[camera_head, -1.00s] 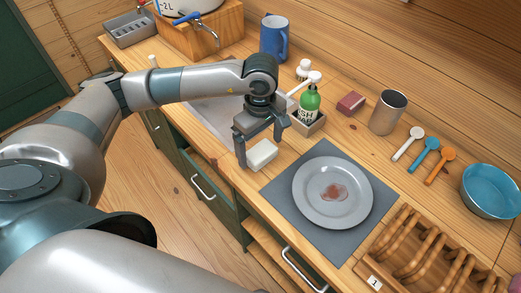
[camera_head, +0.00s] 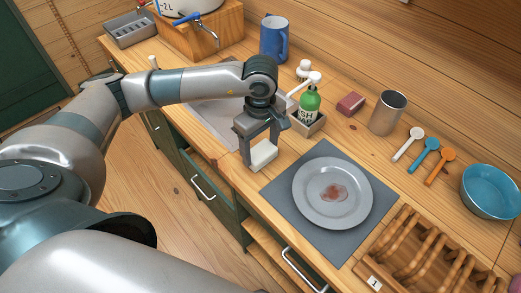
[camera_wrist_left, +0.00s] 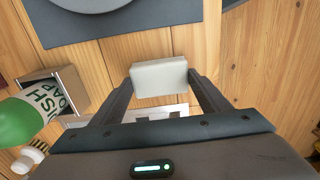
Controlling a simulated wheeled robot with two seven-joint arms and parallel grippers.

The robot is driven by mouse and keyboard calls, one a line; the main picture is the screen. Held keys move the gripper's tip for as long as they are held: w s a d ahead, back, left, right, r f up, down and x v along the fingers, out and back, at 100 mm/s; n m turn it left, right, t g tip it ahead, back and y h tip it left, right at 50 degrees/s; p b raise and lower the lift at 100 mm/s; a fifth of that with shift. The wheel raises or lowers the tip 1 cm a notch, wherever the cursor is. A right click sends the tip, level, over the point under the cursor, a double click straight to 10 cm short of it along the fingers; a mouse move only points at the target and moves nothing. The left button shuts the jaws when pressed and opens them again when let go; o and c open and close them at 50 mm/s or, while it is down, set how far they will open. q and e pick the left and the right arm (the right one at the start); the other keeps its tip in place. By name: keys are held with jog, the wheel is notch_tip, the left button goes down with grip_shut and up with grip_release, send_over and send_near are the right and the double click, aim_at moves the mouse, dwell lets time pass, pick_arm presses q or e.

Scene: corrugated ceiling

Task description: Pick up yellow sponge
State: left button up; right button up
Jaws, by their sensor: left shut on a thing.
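A small pale, off-white block, which looks like the sponge (camera_head: 264,154), is at the counter's front edge, left of the grey mat. It looks cream-white rather than clearly yellow. My left gripper (camera_head: 262,158) points down, with its two fingers shut on the block's opposite sides. In the left wrist view the block (camera_wrist_left: 160,78) sits between the fingertips. I cannot tell whether it is clear of the counter. My right gripper is not in view.
A grey plate (camera_head: 315,205) with a reddish stain lies on a dark mat (camera_head: 290,228). A green soap bottle (camera_head: 310,103) stands close behind the gripper. A wooden rack (camera_head: 408,252) is front right. A red block (camera_head: 351,103) and metal cup (camera_head: 388,112) stand farther back.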

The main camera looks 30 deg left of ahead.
aim_at(261, 150)
pick_arm(q)
jog(key=shift+r, duration=0.1)
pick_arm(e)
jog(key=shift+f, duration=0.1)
pick_arm(q)
jog(key=shift+r+b, duration=0.45)
jog(key=shift+r, duration=0.05)
notch_tip(261, 150, up, 2)
jog(key=shift+w+r+b, duration=0.1)
jog(key=shift+b, duration=0.55)
pick_arm(e)
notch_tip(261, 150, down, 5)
jog(key=b, duration=0.3)
pick_arm(q)
jog(key=s+d+r, duration=0.6)
jog(key=d+r, duration=0.1)
jog(key=d, duration=0.3)
jog(key=shift+r+b, duration=0.3)
jog(key=shift+b, duration=0.1)
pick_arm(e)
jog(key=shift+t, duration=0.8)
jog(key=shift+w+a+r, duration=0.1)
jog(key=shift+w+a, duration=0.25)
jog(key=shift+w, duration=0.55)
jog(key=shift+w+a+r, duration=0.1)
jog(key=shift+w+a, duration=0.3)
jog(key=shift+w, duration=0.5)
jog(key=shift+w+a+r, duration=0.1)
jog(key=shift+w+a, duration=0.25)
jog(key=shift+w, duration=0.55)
